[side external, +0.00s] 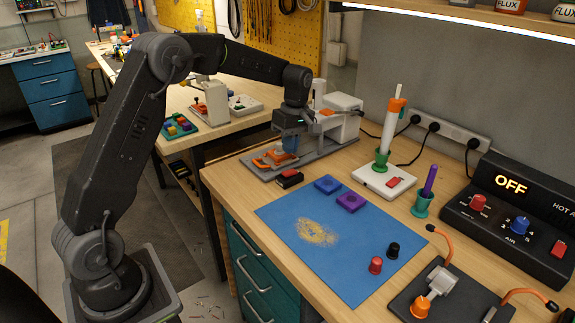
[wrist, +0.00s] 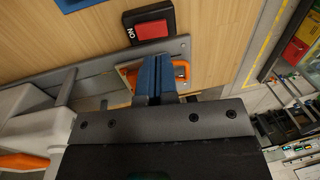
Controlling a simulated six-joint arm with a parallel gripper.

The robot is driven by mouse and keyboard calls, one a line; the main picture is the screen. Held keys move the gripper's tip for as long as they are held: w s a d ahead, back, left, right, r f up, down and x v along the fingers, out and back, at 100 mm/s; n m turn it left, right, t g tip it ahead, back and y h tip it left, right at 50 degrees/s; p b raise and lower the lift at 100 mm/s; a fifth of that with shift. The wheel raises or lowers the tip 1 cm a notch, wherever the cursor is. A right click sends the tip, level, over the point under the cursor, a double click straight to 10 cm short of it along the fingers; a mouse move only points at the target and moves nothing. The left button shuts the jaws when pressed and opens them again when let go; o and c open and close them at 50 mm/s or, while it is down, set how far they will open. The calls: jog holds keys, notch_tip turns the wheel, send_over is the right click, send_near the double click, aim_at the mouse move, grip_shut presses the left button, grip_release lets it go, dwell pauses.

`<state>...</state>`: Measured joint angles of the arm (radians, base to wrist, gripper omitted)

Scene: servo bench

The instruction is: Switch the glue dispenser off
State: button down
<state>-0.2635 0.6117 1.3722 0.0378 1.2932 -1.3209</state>
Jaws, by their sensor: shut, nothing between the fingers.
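My gripper (side external: 290,146) is low over an orange part (side external: 268,159) on a grey base plate. In the wrist view its blue fingers (wrist: 152,78) are together and empty, with the orange part (wrist: 181,71) around and behind them. A small black switch box (side external: 290,179) with a red rocker lies just in front of the plate. The wrist view shows its red rocker (wrist: 151,31) with "ON" printed beside it, a short way from the fingertips. A white machine body (side external: 341,118) stands on the plate. Nothing visible labels the glue dispenser.
A white base (side external: 371,184) with its own red switch carries an orange-topped white stick. A blue mat (side external: 330,236) bears two small blocks and two knobs. A black hot-air unit (side external: 516,215) reads "OFF". A green holder (side external: 422,205) stands between them.

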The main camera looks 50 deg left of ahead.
aim_at(286, 173)
jog(key=f, duration=0.4)
jog(key=s+f, duration=0.1)
jog(key=f, duration=0.1)
